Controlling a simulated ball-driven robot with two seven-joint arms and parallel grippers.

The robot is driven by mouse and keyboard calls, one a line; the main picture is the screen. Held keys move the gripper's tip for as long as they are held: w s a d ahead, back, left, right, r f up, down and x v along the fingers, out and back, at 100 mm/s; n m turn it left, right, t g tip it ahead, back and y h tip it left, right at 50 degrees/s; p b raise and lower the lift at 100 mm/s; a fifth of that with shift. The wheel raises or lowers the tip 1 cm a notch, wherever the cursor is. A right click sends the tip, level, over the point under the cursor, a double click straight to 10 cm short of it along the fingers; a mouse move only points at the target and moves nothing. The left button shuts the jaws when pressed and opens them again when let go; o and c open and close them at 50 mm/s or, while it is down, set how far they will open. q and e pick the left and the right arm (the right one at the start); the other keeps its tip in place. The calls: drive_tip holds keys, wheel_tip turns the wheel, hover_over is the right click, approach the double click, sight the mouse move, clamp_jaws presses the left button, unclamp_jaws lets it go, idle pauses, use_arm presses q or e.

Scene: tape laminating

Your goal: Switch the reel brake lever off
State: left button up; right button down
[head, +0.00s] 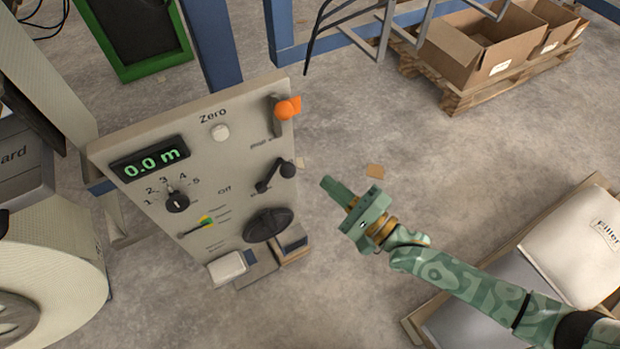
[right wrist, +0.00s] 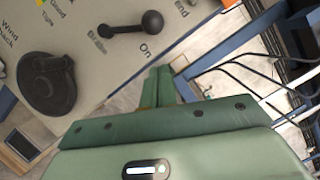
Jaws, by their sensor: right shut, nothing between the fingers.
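The reel brake lever (head: 272,180) is a short black lever with a ball end on the sloping grey control panel (head: 180,240). In the head view its ball points up and right, away from the word "Off" on its left. In the right wrist view the lever (right wrist: 128,27) lies by the word "Brake", with its ball near the word "On". My right gripper (head: 326,186) is shut and empty, just right of the panel and apart from the lever. Its closed fingers (right wrist: 158,80) show below the ball in the wrist view. My left gripper is not in view.
The panel also has an orange-knobbed lever (head: 287,108), a white Zero button (head: 220,133), a display (head: 150,158) reading 0.0 m, a dial (head: 177,202) and a round black knob (head: 268,225). Filler bags (head: 582,240) lie at right. Open floor separates them from the panel.

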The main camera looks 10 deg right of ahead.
sight(291, 168)
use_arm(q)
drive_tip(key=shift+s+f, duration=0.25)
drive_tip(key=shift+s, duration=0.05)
use_arm(e)
drive_tip(key=a, duration=0.1)
drive_tip(key=w+a+r, duration=0.1)
drive_tip(key=a, duration=0.2)
drive_tip(key=shift+w+a+r, duration=0.2)
drive_tip(key=shift+w+r, duration=0.1)
drive_tip(key=shift+r, duration=0.05)
use_arm(q)
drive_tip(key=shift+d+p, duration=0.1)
drive_tip(key=shift+p, duration=0.25)
